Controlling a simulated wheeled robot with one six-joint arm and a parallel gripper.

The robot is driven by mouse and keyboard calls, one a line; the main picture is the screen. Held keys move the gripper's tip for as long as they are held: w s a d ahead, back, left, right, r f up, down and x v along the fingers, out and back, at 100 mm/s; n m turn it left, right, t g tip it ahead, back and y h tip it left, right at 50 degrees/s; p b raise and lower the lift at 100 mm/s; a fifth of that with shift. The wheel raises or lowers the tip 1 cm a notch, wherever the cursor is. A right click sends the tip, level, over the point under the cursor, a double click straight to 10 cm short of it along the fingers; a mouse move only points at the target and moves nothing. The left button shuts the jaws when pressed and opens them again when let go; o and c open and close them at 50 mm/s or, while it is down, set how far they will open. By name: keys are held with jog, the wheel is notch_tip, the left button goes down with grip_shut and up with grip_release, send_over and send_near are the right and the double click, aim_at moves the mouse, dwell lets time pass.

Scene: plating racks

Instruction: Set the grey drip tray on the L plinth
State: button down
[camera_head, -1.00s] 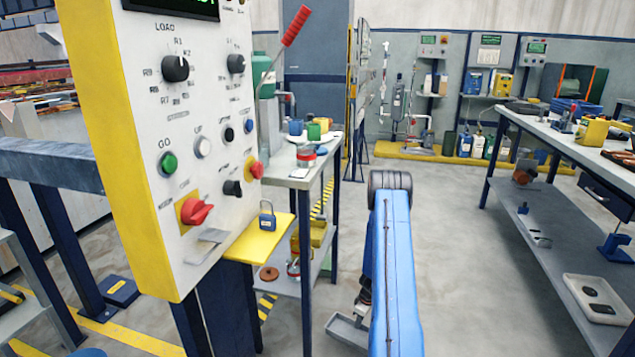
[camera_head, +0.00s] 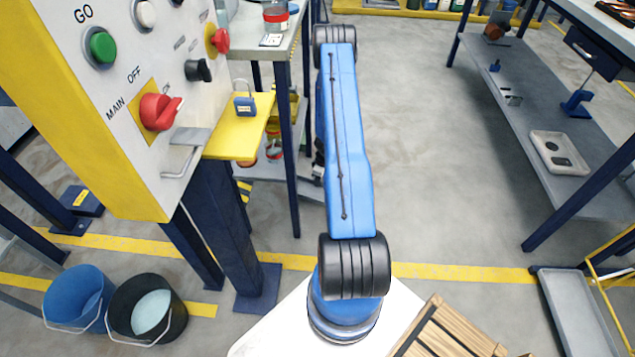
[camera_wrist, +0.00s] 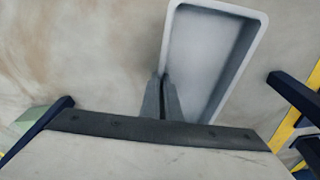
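The grey drip tray (camera_wrist: 212,60) shows in the wrist view, a shallow rectangular tray with a pale raised rim. My gripper (camera_wrist: 163,88) has its fingers closed together on the tray's near left edge, and the tray extends away from them over the concrete floor. In the head view my blue arm hides the gripper and the held tray. I cannot make out any plinth marked L in either view.
A control panel (camera_head: 120,100) with a yellow ledge (camera_head: 238,138) stands close on the left, beside a bench (camera_head: 245,40). Two buckets (camera_head: 78,295) (camera_head: 150,305) are on the floor. A workbench (camera_head: 515,90) stands at right. The floor between is clear.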

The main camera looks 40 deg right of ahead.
jog(key=shift+f, duration=2.7)
jog(key=shift+f, duration=0.1)
jog(key=c, duration=2)
grip_release()
